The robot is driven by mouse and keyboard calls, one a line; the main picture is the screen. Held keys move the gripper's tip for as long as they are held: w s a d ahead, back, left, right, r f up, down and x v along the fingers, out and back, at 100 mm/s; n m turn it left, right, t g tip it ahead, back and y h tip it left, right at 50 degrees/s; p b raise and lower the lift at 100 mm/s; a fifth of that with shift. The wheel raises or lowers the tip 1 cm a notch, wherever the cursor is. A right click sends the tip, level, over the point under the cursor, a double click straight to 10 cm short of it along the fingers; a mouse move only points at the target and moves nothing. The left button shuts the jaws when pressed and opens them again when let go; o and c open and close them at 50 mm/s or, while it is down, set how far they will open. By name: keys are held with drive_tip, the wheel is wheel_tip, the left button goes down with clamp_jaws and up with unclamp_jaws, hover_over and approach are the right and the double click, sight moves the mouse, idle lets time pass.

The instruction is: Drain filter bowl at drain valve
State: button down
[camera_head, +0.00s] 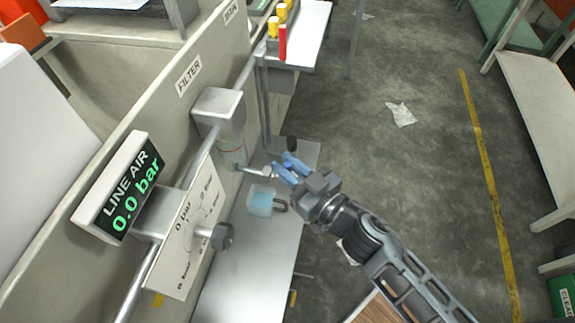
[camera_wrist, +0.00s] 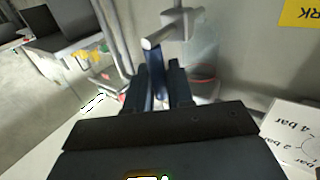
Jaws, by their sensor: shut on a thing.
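The filter (camera_head: 218,108) is a grey block on the panel under a FILTER label. Its clear bowl (camera_head: 232,152) hangs below it and also shows in the wrist view (camera_wrist: 204,72). A thin metal drain valve lever (camera_head: 250,171) sticks out from under the bowl. My gripper (camera_head: 283,168) has blue fingers and is shut on the outer end of this lever. A clear jug (camera_head: 262,203) with light blue liquid stands on the shelf below.
The LINE AIR display (camera_head: 122,190) reads 0.0 bar. A gauge plate (camera_head: 187,235) with a dark knob (camera_head: 222,237) sits in front of the filter. The metal shelf (camera_head: 243,275) is mostly bare. Open floor (camera_head: 410,190) lies to the right, with a workbench (camera_head: 535,130) beyond.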

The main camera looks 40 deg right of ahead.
drive_tip(key=shift+f+b, duration=0.1)
drive_tip(key=shift+b, duration=0.25)
drive_tip(key=b, duration=0.1)
drive_tip(key=n+b, duration=0.1)
drive_tip(key=b, duration=0.1)
drive_tip(key=shift+s+a+f+t, duration=0.2)
drive_tip(key=shift+f+t, duration=0.1)
drive_tip(key=shift+t, duration=0.1)
drive_tip(key=shift+s+a+f+n+t+y+b, duration=0.45)
drive_tip(key=shift+n+y+b, duration=1.7)
drive_tip(key=shift+n+b, duration=1.55)
drive_tip(key=shift+s+a+f+n+t+y+b, duration=0.2)
drive_tip(key=shift+a+f+n+y+b, duration=0.4)
drive_tip(key=shift+n+y+b, duration=2.35)
drive_tip(key=shift+s+a+f+n+t+y+b, duration=0.55)
drive_tip(key=shift+n+y+b, duration=0.85)
drive_tip(key=shift+n+b, duration=3)
drive_tip(key=shift+w+d+f+n+g, duration=0.1)
drive_tip(key=shift+w+d+n+g, duration=0.1)
drive_tip(key=shift+n+g, duration=0.1)
drive_tip(key=c, duration=1.2)
unclamp_jaws()
drive_tip(key=shift+o, duration=0.2)
